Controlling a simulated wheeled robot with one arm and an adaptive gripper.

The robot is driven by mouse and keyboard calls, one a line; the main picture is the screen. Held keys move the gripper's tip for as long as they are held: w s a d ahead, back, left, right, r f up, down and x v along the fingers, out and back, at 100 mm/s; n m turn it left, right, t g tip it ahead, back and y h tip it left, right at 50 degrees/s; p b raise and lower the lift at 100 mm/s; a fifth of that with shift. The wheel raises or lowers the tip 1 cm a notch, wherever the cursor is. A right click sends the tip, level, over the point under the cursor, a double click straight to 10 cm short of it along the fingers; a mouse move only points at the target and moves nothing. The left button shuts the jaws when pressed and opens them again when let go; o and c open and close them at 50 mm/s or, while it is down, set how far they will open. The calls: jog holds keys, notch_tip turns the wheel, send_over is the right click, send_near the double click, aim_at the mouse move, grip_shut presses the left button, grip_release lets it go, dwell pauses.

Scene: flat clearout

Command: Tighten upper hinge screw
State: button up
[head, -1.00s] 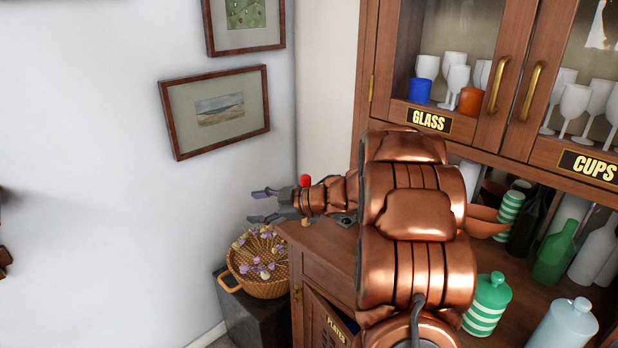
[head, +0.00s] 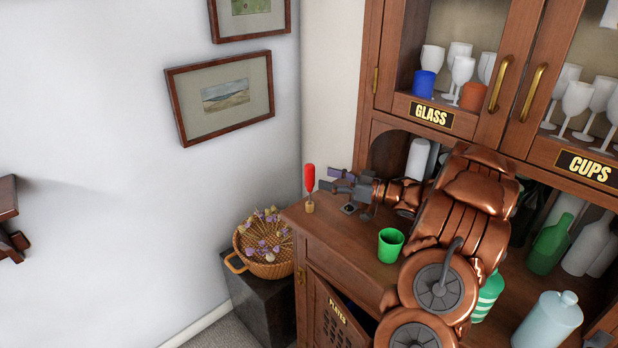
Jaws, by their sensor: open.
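A red-handled tool (head: 310,178), which looks like a screwdriver, stands upright in a small wooden holder (head: 309,207) on the cabinet counter's left corner. My gripper (head: 332,179) is open and empty just right of the red handle, fingers pointing left toward it. I cannot tell whether they touch. A brass hinge (head: 301,275) shows at the left edge of the lower door marked PLATES (head: 337,312), which stands ajar. Another brass hinge (head: 375,80) shows on the upper GLASS door (head: 392,50). The screws are too small to see.
A green cup (head: 390,245) stands on the counter (head: 345,240) beside my arm. Green, striped and pale bottles (head: 548,322) stand to the right. A wicker basket of dried flowers (head: 265,268) sits on a dark stand left of the cabinet. Framed pictures (head: 222,97) hang on the wall.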

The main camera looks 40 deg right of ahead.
aim_at(310, 190)
jog(key=shift+a+p+x, duration=0.25)
jog(key=shift+p+x, duration=1.05)
jog(key=shift+x, duration=1.75)
jog(key=shift+s+f, duration=0.1)
jog(key=shift+f, duration=0.05)
grip_shut()
